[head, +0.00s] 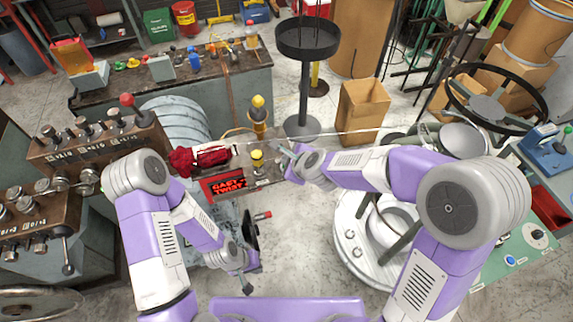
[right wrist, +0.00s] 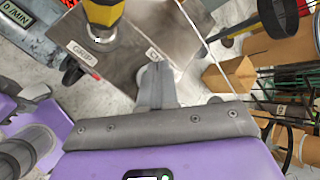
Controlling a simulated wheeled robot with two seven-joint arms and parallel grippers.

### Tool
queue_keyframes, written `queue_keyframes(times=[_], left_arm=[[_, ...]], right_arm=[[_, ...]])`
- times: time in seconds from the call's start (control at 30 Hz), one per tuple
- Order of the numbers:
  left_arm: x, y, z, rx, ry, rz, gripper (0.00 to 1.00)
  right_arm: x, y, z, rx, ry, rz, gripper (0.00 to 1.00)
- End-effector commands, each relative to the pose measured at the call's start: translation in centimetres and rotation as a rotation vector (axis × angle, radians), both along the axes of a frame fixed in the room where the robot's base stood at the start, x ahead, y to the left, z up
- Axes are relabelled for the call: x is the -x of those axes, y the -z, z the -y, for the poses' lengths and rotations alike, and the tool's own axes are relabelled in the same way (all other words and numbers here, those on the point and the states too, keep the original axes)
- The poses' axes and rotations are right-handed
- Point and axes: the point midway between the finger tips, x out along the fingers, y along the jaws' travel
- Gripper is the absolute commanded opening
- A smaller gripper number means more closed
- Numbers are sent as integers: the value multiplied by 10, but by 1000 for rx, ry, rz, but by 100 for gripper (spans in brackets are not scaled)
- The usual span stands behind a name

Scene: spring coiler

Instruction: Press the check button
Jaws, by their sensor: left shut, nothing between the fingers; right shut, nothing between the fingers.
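No button in these frames carries a label I can read as check. A small blue button (head: 510,260) sits on the green-topped bench at the right; its label is too small to read. A yellow-topped control (head: 257,158) stands on the metal panel near my right gripper (head: 288,160). My right gripper is shut and empty, just right of this control. In the right wrist view its closed fingers (right wrist: 155,82) are over the panel, covering part of a label beside the one reading GRIP. Contact cannot be told. My left gripper (head: 247,286) is shut and empty, low over the floor.
A red-lit display (head: 229,184) and red gloves (head: 182,162) lie left of the panel. A lever console (head: 95,145) stands at the left. A round white machine (head: 350,240) is below my right arm. A thin wire (head: 330,133) crosses above the panel.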

Motion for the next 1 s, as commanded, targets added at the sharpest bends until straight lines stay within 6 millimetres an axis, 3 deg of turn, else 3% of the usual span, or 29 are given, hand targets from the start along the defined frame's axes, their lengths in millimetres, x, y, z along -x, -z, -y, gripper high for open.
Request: queue_keyframes(times=[1.0], left_arm=[[0,8,0,0,0,0,0]], right_arm=[[0,8,0,0,-1,-1,0]])
